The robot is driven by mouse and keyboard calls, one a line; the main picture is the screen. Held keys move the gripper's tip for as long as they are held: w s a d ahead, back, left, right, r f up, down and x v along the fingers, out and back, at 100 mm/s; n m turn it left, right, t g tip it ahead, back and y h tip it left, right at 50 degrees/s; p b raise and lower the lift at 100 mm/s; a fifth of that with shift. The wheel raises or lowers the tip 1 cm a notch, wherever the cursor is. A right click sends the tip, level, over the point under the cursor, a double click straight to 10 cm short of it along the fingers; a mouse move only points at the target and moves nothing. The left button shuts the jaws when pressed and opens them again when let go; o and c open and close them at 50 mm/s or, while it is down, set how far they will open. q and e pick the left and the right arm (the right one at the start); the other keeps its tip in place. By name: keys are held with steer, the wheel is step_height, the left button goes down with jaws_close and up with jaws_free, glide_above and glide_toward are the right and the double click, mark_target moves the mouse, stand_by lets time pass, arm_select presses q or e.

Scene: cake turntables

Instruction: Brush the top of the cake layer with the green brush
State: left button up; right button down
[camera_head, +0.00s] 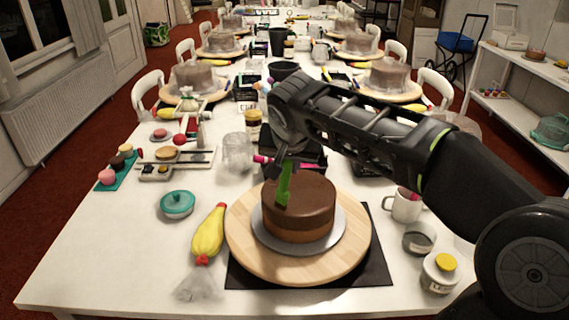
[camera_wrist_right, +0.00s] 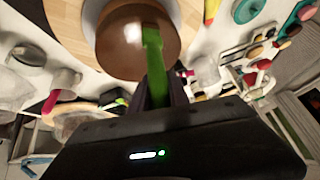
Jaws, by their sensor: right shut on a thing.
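The cake layer (camera_head: 300,207) is brown and round, with a darker chocolate top. It sits on a grey disc (camera_head: 300,247) on a wooden turntable (camera_head: 250,262). My right gripper (camera_head: 286,165) is above the back left of the cake, shut on the green brush (camera_head: 284,186). The brush points down, with its head over the left part of the cake top. In the right wrist view the brush (camera_wrist_right: 154,70) reaches from the gripper (camera_wrist_right: 160,98) to the cake (camera_wrist_right: 130,42). I cannot tell for sure whether the bristles touch the top. My left gripper is not in view.
A yellow piping bag (camera_head: 208,236) lies left of the turntable, near a teal lidded dish (camera_head: 177,204). A glass jar (camera_head: 237,153) stands behind. A white mug (camera_head: 405,205), a grey bowl (camera_head: 419,238) and a yellow-lidded jar (camera_head: 440,272) stand at right. The table's front left is clear.

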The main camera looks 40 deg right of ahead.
steer(key=shift+s+d+b, duration=0.2)
steer(key=shift+s+d, duration=0.1)
steer(key=shift+s, duration=0.3)
steer(key=shift+s+d+b, duration=0.2)
steer(key=shift+s+d, duration=0.05)
steer(key=shift+s, duration=0.3)
steer(key=shift+w+d, duration=0.1)
steer(key=shift+w+d+f+p, duration=0.15)
steer(key=shift+w+d, duration=0.1)
steer(key=shift+w, duration=0.25)
steer(key=shift+w+d+r+p, duration=0.1)
steer(key=shift+w+d, duration=0.2)
steer(key=shift+w, duration=0.2)
steer(key=shift+w+d+f+p, duration=0.15)
steer(key=shift+w+d, duration=0.1)
steer(key=shift+w, duration=0.25)
steer(key=shift+r, duration=0.15)
steer(key=shift+w+d+p, duration=0.3)
steer(key=shift+w+d, duration=0.15)
steer(key=shift+w, duration=0.35)
steer(key=shift+w+d+p, duration=0.3)
steer(key=shift+w+d, duration=0.15)
steer(key=shift+w, duration=0.3)
steer(key=shift+w+d+p, duration=0.45)
steer(key=shift+w+d, duration=0.05)
steer(key=shift+w, duration=0.3)
steer(key=shift+w+d+p, duration=0.4)
steer(key=shift+w+d, duration=0.05)
steer(key=shift+w, duration=0.3)
